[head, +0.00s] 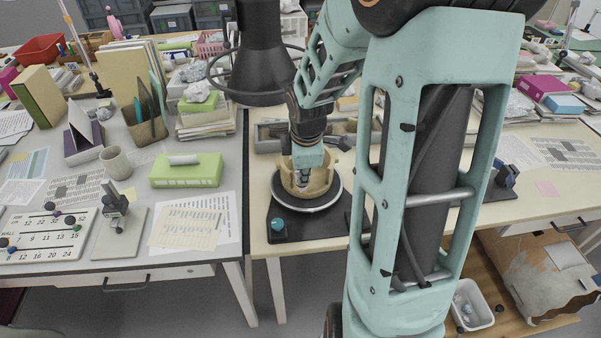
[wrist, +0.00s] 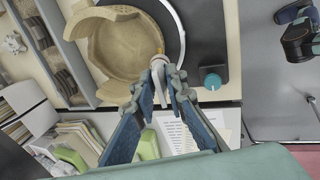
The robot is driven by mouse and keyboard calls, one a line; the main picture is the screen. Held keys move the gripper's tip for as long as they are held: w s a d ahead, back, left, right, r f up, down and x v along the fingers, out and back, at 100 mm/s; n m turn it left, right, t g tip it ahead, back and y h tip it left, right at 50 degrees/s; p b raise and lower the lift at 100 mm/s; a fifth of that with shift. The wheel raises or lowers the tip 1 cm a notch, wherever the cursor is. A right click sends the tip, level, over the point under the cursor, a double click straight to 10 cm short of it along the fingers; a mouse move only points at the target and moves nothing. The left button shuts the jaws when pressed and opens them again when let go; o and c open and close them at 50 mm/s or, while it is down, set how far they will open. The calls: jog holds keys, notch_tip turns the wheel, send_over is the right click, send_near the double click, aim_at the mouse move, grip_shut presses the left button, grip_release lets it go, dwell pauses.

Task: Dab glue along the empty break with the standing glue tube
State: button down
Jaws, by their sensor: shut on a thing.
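The partly rebuilt tan bowl (head: 322,183) stands on a round turntable (head: 318,207) on the right-hand bench. In the wrist view the bowl (wrist: 125,45) is seen from above, its wall uneven, with stepped broken edges. My gripper (head: 306,168) is at the bowl, seen from behind my arm. The fingertips overlap the bowl's lower right rim in that view; I cannot tell whether the tube touches a break.
A teal knob (head: 278,224) sits on the turntable's dark base. A black lamp head (head: 262,60) hangs left of my arm. A grey divided tray (head: 268,136) lies behind the bowl. A green box (head: 186,171) and papers (head: 190,226) cover the left bench.

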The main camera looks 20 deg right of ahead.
jog(key=shift+s+d, duration=0.3)
jog(key=shift+d, duration=0.05)
jog(key=shift+d+r+p, duration=0.55)
jog(key=shift+d+p, duration=1.65)
jog(key=shift+d, duration=0.3)
jog(key=p+v, duration=0.8)
jog(key=shift+s+r+p, duration=0.2)
jog(key=shift+p, duration=0.1)
